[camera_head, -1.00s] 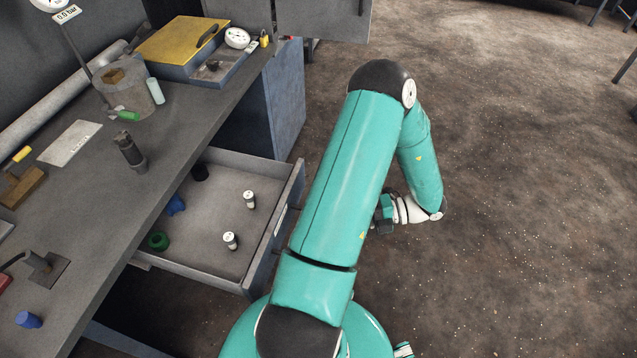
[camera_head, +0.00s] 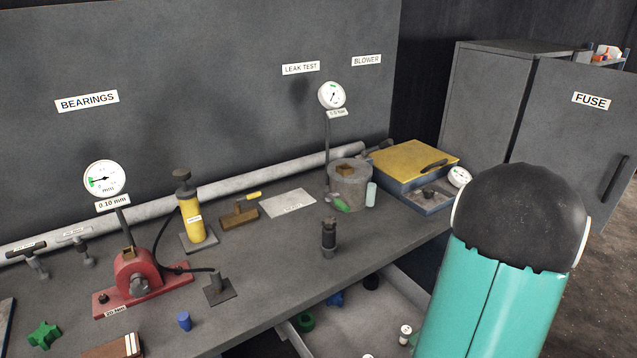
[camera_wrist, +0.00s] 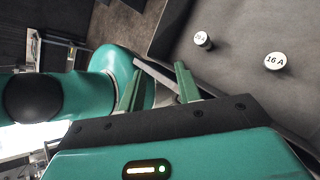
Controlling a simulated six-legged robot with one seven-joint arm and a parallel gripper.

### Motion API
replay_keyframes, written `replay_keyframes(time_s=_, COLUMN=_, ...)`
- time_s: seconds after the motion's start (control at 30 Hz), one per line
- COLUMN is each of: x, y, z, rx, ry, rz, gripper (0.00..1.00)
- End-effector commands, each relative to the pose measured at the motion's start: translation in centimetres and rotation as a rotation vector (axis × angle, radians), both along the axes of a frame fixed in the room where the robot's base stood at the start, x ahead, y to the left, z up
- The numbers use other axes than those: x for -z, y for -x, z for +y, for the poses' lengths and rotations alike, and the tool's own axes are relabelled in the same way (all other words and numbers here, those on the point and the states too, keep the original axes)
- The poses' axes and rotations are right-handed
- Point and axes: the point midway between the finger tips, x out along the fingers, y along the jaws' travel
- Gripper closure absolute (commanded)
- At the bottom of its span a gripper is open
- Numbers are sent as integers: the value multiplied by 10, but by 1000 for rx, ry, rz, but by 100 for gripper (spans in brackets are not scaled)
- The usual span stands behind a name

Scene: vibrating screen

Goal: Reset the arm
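My gripper (camera_wrist: 160,75) shows in the wrist view with its two green fingers apart and nothing between them. In the head view only my teal arm with its black joint shows at the lower right; the gripper is out of that view. In the wrist view a white "16 A" fuse (camera_wrist: 275,61) and a second white fuse (camera_wrist: 203,40) stand in the open drawer (camera_wrist: 235,85), apart from the fingers. My own teal arm links fill the left of the wrist view.
The workbench (camera_head: 285,270) holds a red device (camera_head: 140,272), a yellow cylinder (camera_head: 197,220), a grey pot (camera_head: 349,185) and a yellow-lidded box (camera_head: 415,160). The open drawer juts out below its front edge. A grey FUSE cabinet (camera_head: 565,130) stands at right, with open floor beside it.

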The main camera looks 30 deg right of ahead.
Motion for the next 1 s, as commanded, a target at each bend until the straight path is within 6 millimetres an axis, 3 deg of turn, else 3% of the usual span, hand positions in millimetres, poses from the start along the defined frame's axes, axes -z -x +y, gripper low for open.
replay_keyframes(time_s=0.1, x=-25, y=-27, z=32, rx=-270, ry=171, rz=-114, gripper=66)
replay_keyframes(time_s=0.4, x=-74, y=-68, z=112, rx=-960, ry=560, rz=-438, gripper=66)
replay_keyframes(time_s=0.8, x=-140, y=-84, z=216, rx=-1874, ry=1063, rz=-933, gripper=66)
replay_keyframes(time_s=1.0, x=-165, y=-79, z=251, rx=-2179, ry=1262, rz=-1110, gripper=66)
